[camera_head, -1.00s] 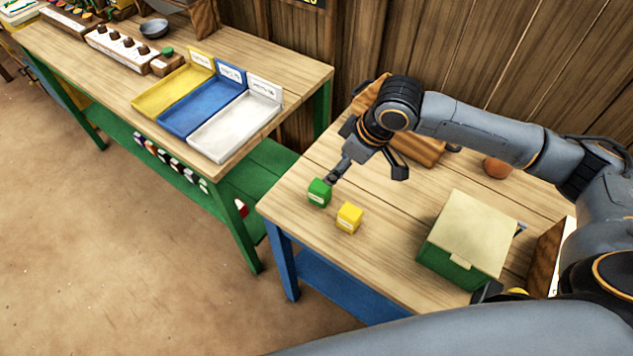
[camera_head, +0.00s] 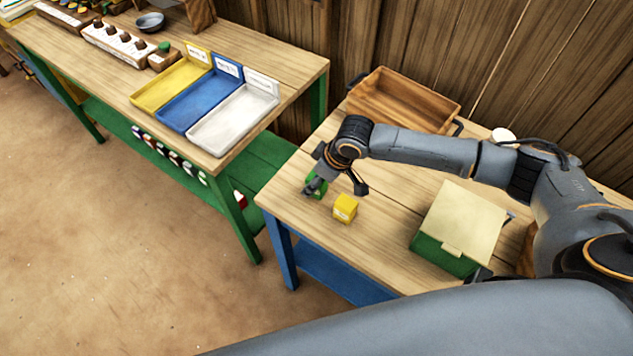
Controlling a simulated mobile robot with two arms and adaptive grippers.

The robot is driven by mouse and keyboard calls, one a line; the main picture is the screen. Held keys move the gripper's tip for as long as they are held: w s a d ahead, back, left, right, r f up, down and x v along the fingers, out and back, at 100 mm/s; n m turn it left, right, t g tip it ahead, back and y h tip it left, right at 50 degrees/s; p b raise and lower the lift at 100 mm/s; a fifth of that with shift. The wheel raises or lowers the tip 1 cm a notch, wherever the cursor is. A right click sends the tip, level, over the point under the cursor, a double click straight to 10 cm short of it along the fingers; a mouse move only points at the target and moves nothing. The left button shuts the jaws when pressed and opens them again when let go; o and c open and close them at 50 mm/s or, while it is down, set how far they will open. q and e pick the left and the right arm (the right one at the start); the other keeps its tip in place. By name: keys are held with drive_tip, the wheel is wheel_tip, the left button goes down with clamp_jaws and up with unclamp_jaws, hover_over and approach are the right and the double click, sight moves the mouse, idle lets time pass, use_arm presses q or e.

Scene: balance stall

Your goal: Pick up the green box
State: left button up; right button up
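The small green box (camera_head: 319,188) stands on the table with the blue legs, near its left corner, partly hidden by my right gripper. A small yellow box (camera_head: 345,209) stands just to its right and nearer. My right gripper (camera_head: 337,186) comes in from the right and is low over the table. Its fingers are spread wide, one in front of the green box and the other up and right of the yellow box. Whether the finger touches the green box is unclear. My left gripper is not in view.
A green bin with a cream lid (camera_head: 458,225) stands on the right of this table. An empty wooden tray (camera_head: 405,100) lies at the back. The green-legged table at left holds yellow (camera_head: 172,88), blue (camera_head: 203,97) and white (camera_head: 235,115) trays.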

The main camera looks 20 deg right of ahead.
drive_tip(key=shift+s, duration=0.1)
drive_tip(key=shift+c, duration=1.3)
drive_tip(key=c, duration=1)
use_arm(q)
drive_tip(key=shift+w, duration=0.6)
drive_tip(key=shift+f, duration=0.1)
use_arm(e)
drive_tip(key=shift+r, duration=0.2)
